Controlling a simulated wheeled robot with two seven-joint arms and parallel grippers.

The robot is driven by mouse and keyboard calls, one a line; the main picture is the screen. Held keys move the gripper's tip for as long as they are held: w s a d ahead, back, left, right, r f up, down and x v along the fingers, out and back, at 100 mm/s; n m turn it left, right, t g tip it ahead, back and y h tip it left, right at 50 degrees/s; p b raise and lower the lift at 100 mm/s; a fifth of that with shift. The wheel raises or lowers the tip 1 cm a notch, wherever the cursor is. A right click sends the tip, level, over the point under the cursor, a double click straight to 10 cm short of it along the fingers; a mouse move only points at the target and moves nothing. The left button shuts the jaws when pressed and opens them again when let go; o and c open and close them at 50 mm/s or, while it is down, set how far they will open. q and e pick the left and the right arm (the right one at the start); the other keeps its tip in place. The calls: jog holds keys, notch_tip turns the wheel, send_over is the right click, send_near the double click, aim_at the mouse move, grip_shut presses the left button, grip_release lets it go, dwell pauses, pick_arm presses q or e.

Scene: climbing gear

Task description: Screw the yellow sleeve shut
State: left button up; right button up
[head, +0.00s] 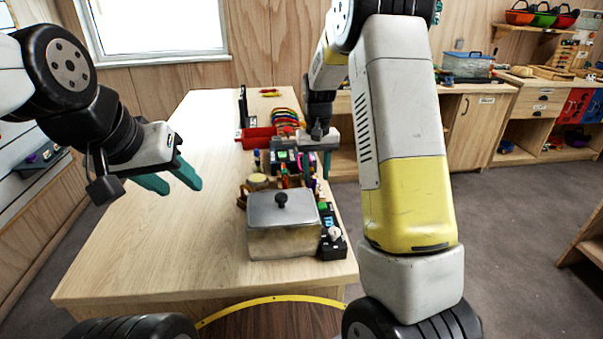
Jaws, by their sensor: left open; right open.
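I cannot pick out the yellow sleeve for certain in the head view; the small gear on the table is crowded and partly hidden by my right gripper. My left gripper (178,182) has teal fingers that stand apart, empty, above the left part of the table. My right gripper (316,165) points down over the small coloured gear at the table's right side. Its teal fingers are apart, and whether anything stands between them is too small to tell.
A lidded metal box (282,240) with a black knob stands at the front right of the wooden table (160,240). A black holder (333,247) is beside it. A red bin (257,138) and coloured gear (285,117) lie farther back. The table's left half is clear.

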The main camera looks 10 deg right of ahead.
jog(key=shift+d+r, duration=0.1)
jog(key=shift+r, duration=1.3)
jog(key=shift+a, duration=1.2)
jog(key=shift+d+f, duration=0.25)
jog(key=shift+f, duration=0.5)
jog(key=shift+d+f, duration=0.2)
jog(key=shift+f, duration=0.5)
